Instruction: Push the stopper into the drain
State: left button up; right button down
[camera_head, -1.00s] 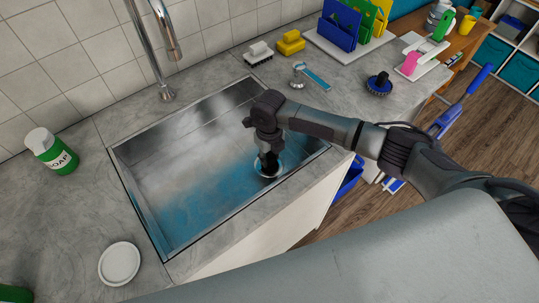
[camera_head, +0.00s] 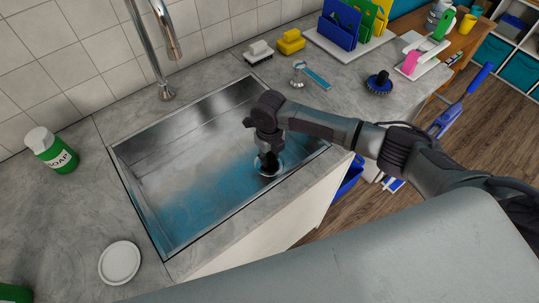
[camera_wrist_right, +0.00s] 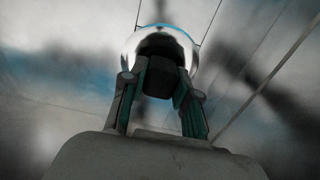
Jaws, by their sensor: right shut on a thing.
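The metal sink (camera_head: 185,200) is set into the grey counter. The drain shows as a bright metal ring (camera_head: 279,170) on the sink floor at the right, and in the right wrist view the ring (camera_wrist_right: 185,48) lies just beyond my fingertips. My right gripper (camera_head: 268,160) reaches down into the sink over the drain. It is shut on the dark stopper (camera_wrist_right: 159,76), which sits between the two fingers against the ring's dark opening. I cannot tell how deep the stopper sits. My left gripper is not in view.
The chrome faucet (camera_head: 165,45) rises behind the sink. A soap bottle (camera_head: 52,150) and a white round lid (camera_head: 120,262) stand on the counter at left. Brushes and a blue scrubber (camera_head: 379,84) lie at the right. The sink's left part is clear.

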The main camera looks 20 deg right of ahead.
jog(key=shift+f, duration=0.3)
dwell(1.1)
jog(key=shift+c, duration=1.5)
grip_release()
jog(key=shift+r+p, duration=3.15)
jog(key=shift+r, duration=0.35)
